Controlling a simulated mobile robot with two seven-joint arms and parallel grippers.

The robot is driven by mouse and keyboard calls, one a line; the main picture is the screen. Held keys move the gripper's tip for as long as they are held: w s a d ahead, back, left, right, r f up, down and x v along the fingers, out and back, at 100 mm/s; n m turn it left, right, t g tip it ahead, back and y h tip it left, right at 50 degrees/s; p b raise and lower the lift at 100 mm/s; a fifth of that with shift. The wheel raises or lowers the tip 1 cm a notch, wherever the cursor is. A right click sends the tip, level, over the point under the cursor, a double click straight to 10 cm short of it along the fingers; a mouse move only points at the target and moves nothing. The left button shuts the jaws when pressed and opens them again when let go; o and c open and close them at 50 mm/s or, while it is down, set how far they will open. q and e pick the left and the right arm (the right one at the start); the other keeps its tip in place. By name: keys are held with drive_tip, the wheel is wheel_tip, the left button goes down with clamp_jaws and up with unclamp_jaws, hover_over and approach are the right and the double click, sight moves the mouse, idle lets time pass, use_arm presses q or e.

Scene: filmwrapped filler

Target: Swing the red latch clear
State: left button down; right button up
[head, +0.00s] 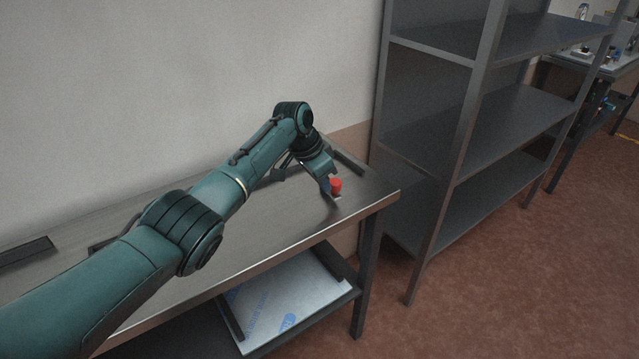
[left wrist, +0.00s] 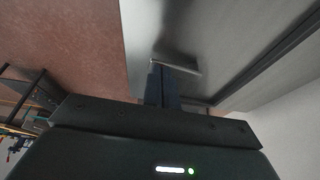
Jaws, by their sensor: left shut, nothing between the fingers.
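The red latch (head: 336,184) is a small red piece near the right end of the metal table (head: 262,233) in the head view. My left gripper (head: 328,187) reaches down right beside it, on its left side. The fingers are shut with nothing between them. Whether they touch the red piece I cannot tell. In the left wrist view the dark shut fingers (left wrist: 163,76) point at a small pale plate (left wrist: 178,66) over the table top. No red shows there. My right gripper is in neither view.
A grey metal shelf unit (head: 466,120) stands just right of the table. A dark bar (head: 347,161) lies along the table's right end, and another dark strip (head: 26,252) lies at the far left. A film-wrapped sheet (head: 285,296) lies on the lower shelf. The table's middle is mostly bare.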

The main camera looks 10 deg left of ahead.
use_arm(q)
drive_tip(key=shift+w+d, duration=0.1)
drive_tip(key=shift+d, duration=0.45)
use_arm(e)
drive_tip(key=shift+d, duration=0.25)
